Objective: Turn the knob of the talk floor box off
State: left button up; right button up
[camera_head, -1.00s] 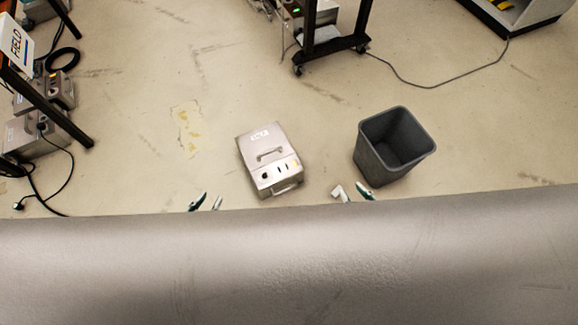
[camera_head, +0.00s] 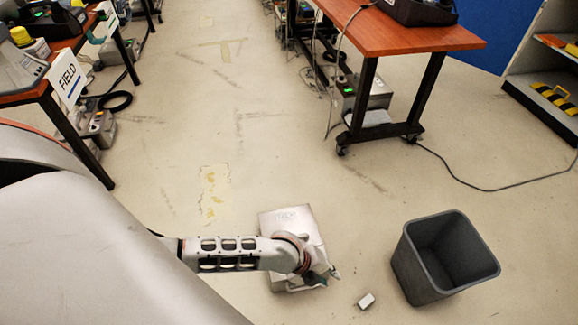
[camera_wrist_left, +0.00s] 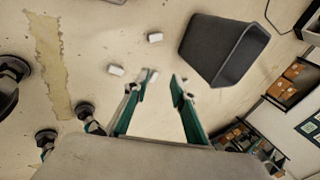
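A silver-grey floor box (camera_head: 290,216) lies on the floor at the lower middle of the head view. Its label is too unclear to read. My left arm crosses over it from the left and hides much of its top, including any knob. My left gripper (camera_head: 324,277) is over or beside the box's lower right edge. In the left wrist view the two green fingers of my left gripper (camera_wrist_left: 161,79) are apart with nothing held between them. The box cannot be made out in that view. My right gripper is in neither current view.
A dark grey bin (camera_head: 441,262) stands right of the box. A small white block (camera_head: 366,300) lies on the floor between them. A red-topped table (camera_head: 407,38) with a floor unit (camera_head: 366,92) underneath stands behind. A FIELD sign (camera_head: 68,77) is at left.

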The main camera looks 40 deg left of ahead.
pick_arm(q)
jog(key=a+f+m+g+y+b, duration=0.1)
jog(key=a+f+m+b, duration=0.1)
jog(key=a+f, duration=0.3)
jog(key=w+a+f+m+g+y+b, duration=0.1)
jog(key=a+f+m+y+b, duration=0.1)
jog(key=a+f+m, duration=0.2)
jog(key=w+a+f+m+g+y+b, duration=0.1)
jog(key=a+f+m+g+b, duration=0.1)
jog(key=a+f, duration=0.4)
jog(key=shift+a+f+m+y+b, duration=0.15)
jog(key=shift+a+m+b, duration=0.2)
jog(key=shift+a, duration=0.7)
jog(key=shift+a+m+y+b, duration=0.15)
jog(key=shift+a+m, duration=0.3)
jog(key=shift+a, duration=0.6)
jog(key=shift+w+a+f, duration=0.15)
jog(key=shift+a, duration=0.1)
notch_tip(320, 180, down, 6)
jog(key=b, duration=0.2)
jog(key=shift+b, duration=0.4)
jog(key=shift+f, duration=0.55)
jog(key=shift+w, duration=0.15)
pick_arm(e)
jog(key=s+a+f+m+y, duration=0.1)
jog(key=a+f+m, duration=0.2)
jog(key=a+f, duration=0.1)
jog(key=shift+s+a+f, duration=0.15)
jog(key=shift+s+a, duration=0.2)
jog(key=shift+a, duration=0.2)
